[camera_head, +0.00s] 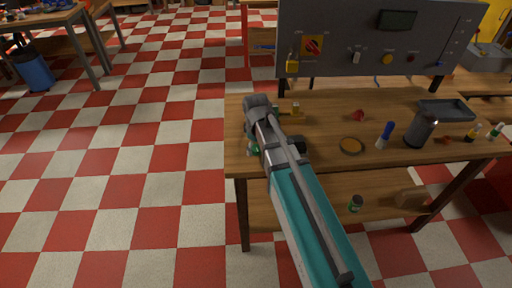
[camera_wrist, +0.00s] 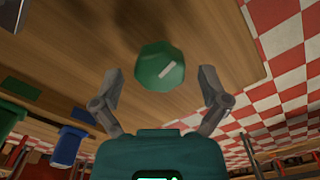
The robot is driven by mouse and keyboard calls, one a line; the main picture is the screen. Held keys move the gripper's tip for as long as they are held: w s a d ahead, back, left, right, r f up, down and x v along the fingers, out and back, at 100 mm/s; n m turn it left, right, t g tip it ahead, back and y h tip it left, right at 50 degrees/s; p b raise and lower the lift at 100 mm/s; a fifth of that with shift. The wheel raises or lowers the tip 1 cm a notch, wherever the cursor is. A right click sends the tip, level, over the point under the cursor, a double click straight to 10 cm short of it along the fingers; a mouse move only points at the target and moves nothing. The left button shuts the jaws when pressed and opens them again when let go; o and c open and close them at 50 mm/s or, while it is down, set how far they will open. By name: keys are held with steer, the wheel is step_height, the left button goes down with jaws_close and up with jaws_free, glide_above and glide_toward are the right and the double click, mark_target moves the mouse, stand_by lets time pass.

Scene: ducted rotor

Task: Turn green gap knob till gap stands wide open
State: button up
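The green knob (camera_wrist: 160,66) shows in the wrist view as a faceted green cap with one pale pointer line slanting up to the right. My gripper (camera_wrist: 161,82) is open, with one finger on each side of the knob and a visible gap on both sides. Nothing is held between the fingers. In the head view my arm hides most of the gripper; a small green patch (camera_head: 253,150) shows left of the arm at the bench edge, and I cannot tell whether it is the knob. The gap the knob sets is not clearly visible.
A grey control panel (camera_head: 375,45) stands behind.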

steer(key=c, duration=1)
